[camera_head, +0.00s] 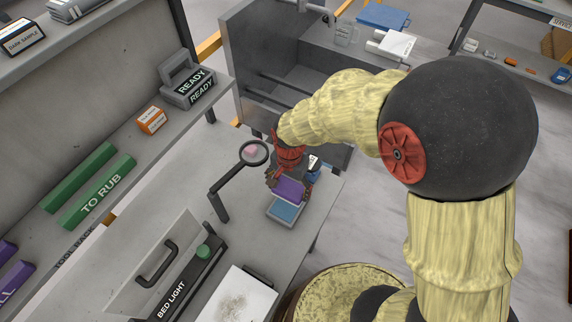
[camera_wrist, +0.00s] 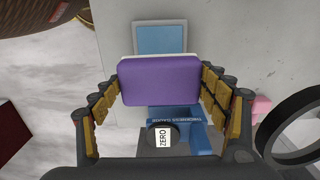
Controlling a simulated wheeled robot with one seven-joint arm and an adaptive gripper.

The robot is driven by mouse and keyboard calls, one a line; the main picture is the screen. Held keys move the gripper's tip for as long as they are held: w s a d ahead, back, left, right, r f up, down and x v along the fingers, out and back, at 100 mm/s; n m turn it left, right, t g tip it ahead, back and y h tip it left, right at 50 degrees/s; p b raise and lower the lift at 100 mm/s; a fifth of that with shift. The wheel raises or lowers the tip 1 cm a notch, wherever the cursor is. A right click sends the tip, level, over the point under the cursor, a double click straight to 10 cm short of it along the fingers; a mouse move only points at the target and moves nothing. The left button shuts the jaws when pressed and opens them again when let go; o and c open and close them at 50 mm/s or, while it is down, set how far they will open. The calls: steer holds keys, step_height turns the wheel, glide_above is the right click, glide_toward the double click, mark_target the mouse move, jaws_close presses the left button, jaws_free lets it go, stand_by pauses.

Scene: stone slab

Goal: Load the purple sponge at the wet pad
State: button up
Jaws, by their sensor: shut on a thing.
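The purple sponge (camera_wrist: 159,80) is between the fingers of my gripper (camera_wrist: 160,95), which is shut on it. It also shows in the head view (camera_head: 288,189), with my gripper (camera_head: 290,178) around it. The sponge has a pale layer along one edge. I cannot tell whether the sponge touches the tray.
A blue thickness gauge (camera_wrist: 190,130) with a ZERO label sits below the sponge in the wrist view. A magnifier (camera_head: 254,153) on a black stand is close on the left, with a pink block (camera_head: 249,150) behind it. A bed light (camera_head: 175,280) stands nearer.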

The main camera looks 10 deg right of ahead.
mark_target(289, 196)
steer(key=shift+w, duration=0.1)
steer(key=shift+f+b, duration=2.4)
steer(key=shift+f, duration=0.55)
steer(key=shift+f, duration=0.55)
steer(key=shift+r, duration=0.1)
steer(key=shift+r+p, duration=2.6)
steer(key=shift+r, duration=0.85)
